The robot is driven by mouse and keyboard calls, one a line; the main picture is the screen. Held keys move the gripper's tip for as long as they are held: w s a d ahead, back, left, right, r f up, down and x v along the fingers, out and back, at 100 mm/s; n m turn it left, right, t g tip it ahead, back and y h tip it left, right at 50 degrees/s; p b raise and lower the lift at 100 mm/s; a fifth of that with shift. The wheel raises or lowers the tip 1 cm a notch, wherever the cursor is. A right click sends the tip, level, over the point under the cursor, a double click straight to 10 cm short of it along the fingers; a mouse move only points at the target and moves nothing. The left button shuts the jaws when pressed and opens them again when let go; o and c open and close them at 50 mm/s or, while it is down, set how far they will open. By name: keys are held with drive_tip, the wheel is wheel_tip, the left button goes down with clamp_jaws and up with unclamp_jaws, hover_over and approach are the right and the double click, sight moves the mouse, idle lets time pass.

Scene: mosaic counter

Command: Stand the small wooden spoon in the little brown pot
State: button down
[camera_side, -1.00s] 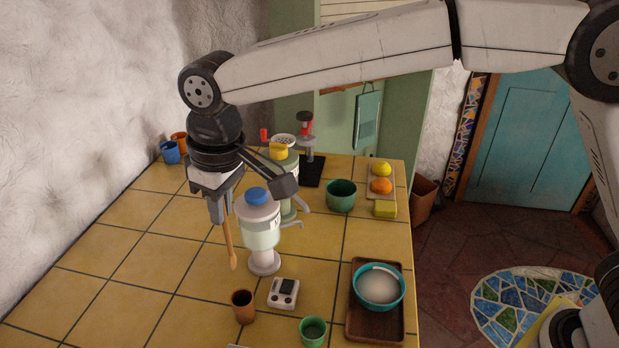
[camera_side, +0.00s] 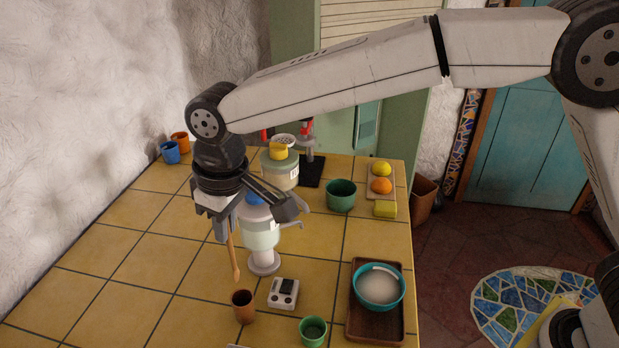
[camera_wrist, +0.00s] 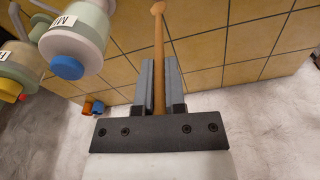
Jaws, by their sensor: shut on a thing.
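My gripper (camera_side: 222,229) is shut on the small wooden spoon (camera_side: 235,260), which hangs nearly upright, its wider end down, above the tiled counter. In the wrist view the spoon (camera_wrist: 158,50) runs out from between the two grey fingers of my gripper (camera_wrist: 159,80). The little brown pot (camera_side: 243,307) stands upright on the counter, just below and slightly right of the spoon's lower end in the side view. The spoon is apart from the pot. The pot does not show in the wrist view.
A dispenser with a blue top (camera_side: 262,235) stands close right of my gripper. A small white device (camera_side: 283,293) sits right of the pot, and a green cup (camera_side: 313,331) is in front. A wooden tray (camera_side: 375,325) holds a teal bowl (camera_side: 379,290).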

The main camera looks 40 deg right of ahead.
sight(234, 269)
drive_tip(key=shift+f, duration=4)
drive_tip(key=c, duration=0.6)
unclamp_jaws()
drive_tip(key=shift+s+d+r, duration=0.1)
drive_tip(key=shift+s+r, duration=0.05)
drive_tip(key=shift+r, duration=1.15)
drive_tip(key=shift+s+d+r, duration=0.1)
drive_tip(key=shift+s+r, duration=0.05)
drive_tip(key=shift+r, duration=1.15)
drive_tip(key=shift+s+d+r, duration=0.1)
drive_tip(key=shift+s+r, duration=0.05)
drive_tip(key=shift+r, duration=1.15)
